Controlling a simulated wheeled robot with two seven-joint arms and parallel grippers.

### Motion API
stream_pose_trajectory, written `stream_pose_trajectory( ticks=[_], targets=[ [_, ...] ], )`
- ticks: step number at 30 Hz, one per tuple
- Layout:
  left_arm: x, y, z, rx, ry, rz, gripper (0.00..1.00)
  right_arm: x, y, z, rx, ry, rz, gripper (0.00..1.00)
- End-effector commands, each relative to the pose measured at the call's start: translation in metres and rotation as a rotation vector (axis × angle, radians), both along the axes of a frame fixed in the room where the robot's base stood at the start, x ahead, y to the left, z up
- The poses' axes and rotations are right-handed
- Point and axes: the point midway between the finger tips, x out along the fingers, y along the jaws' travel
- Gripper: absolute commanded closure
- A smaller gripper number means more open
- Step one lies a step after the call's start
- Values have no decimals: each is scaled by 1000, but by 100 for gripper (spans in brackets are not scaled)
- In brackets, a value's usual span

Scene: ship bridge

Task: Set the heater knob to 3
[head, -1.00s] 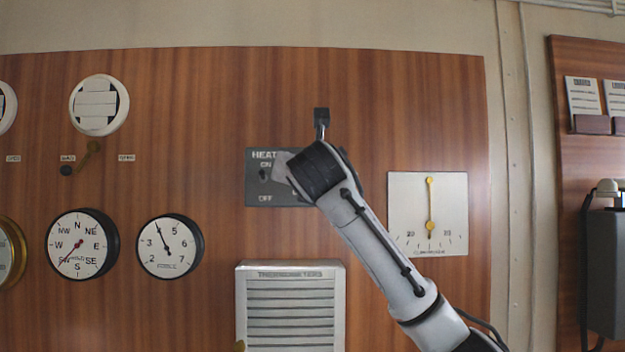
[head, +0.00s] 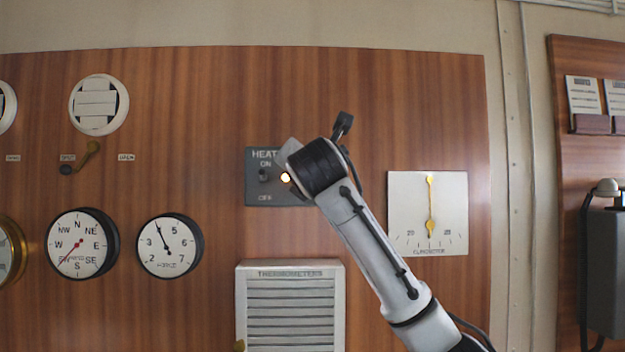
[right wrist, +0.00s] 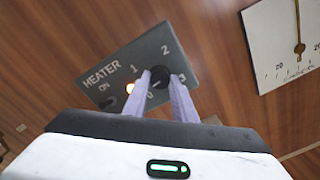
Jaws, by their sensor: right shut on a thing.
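The grey heater panel (head: 252,192) is on the wood wall, partly covered by my right wrist in the head view. In the right wrist view the panel (right wrist: 150,52) looks tilted, with numbers 0, 1, 2 and 3 around a dark round knob (right wrist: 159,76). My right gripper (right wrist: 163,80) is shut on this knob, one pale finger on each side. The knob's pointer cannot be made out. An orange lamp (head: 285,177) glows beside the knob, and the ON/OFF toggle (head: 263,175) is at the panel's left. My left gripper is out of view.
A clinometer (head: 428,213) is on the wall right of the panel. A white louvred thermometer box (head: 290,310) sticks out below. Round gauges (head: 170,246) are at the left. The wood above the panel is clear.

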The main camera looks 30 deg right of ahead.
Motion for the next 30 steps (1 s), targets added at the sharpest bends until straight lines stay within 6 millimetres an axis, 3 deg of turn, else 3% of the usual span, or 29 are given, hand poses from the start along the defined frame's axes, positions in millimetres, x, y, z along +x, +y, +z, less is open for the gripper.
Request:
stream_pose_trajectory(
  ticks=[30],
  targets=[
    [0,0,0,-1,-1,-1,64,0,0,-1,827,-502,0,98]
  ],
)
